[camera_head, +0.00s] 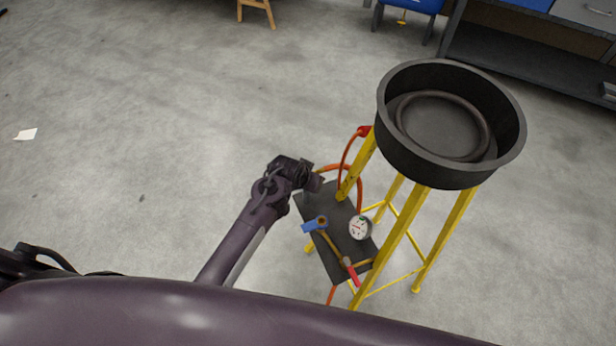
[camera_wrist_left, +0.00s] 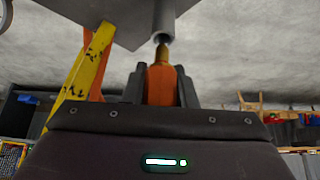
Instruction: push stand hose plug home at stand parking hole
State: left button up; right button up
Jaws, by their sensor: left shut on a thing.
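My left gripper (camera_head: 316,182) reaches in from the left to the upper left edge of the stand's dark plate (camera_head: 330,250). In the left wrist view its jaws (camera_wrist_left: 161,84) are shut on an orange hose plug (camera_wrist_left: 161,86) with a brass tip (camera_wrist_left: 162,54). The tip points up at the mouth of a grey tube (camera_wrist_left: 164,25), which looks like the parking hole under the plate. The tip's top is at the tube's rim; I cannot tell how far inside it is. The head view hides the plug behind the gripper. My right gripper is not in view.
The yellow stand (camera_head: 397,245) carries a round black pan (camera_head: 452,172). A gauge (camera_head: 360,228), a blue-ended fitting (camera_head: 314,224) and a red handle (camera_head: 351,272) are at the plate. An orange hose (camera_head: 359,188) loops near my gripper.

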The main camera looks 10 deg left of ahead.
pick_arm(q)
jog(key=shift+f+b, duration=0.5)
jog(key=shift+f, duration=0.45)
jog(key=shift+f, duration=0.8)
dwell(1.0)
jog(key=o, duration=1.1)
